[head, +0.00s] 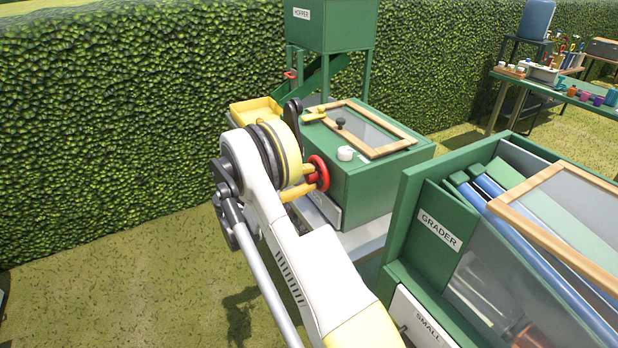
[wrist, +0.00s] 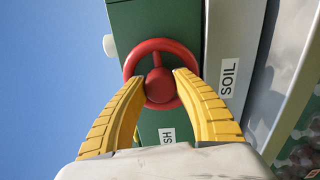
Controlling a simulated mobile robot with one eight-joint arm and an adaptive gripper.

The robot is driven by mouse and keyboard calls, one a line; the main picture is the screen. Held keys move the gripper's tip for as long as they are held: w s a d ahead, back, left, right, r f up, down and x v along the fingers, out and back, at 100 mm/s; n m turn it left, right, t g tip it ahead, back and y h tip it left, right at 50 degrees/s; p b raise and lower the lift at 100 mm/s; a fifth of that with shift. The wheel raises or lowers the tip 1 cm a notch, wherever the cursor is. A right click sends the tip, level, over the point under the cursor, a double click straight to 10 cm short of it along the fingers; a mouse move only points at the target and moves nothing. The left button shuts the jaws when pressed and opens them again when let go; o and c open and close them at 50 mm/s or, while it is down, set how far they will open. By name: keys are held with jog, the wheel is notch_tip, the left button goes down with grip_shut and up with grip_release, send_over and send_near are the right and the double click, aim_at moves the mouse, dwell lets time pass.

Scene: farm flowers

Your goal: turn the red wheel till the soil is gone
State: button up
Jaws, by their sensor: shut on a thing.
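The red wheel (wrist: 160,48) is on the green front of a machine box (head: 385,178). In the wrist view it fills the space between the yellow fingers of my gripper (wrist: 160,88). The fingertips are at its red hub and lower rim, and my gripper is shut on it. The wheel also shows in the head view (head: 319,173), with my yellow fingers at its left side. A white drawer front labelled SOIL (wrist: 228,78) sits beside the wheel. I cannot see any soil; the inside of the drawer is hidden.
A green hopper (head: 328,25) stands behind the box, with a yellow tray (head: 256,110) at its left. A green grader (head: 420,258) stands close on the right. A hedge (head: 120,110) runs behind. Open grass lies at the left. A table with pots (head: 560,92) is far right.

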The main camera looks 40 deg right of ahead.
jog(key=shift+s, duration=0.1)
dwell(0.4)
jog(key=o, duration=1.2)
jog(key=v, duration=1.2)
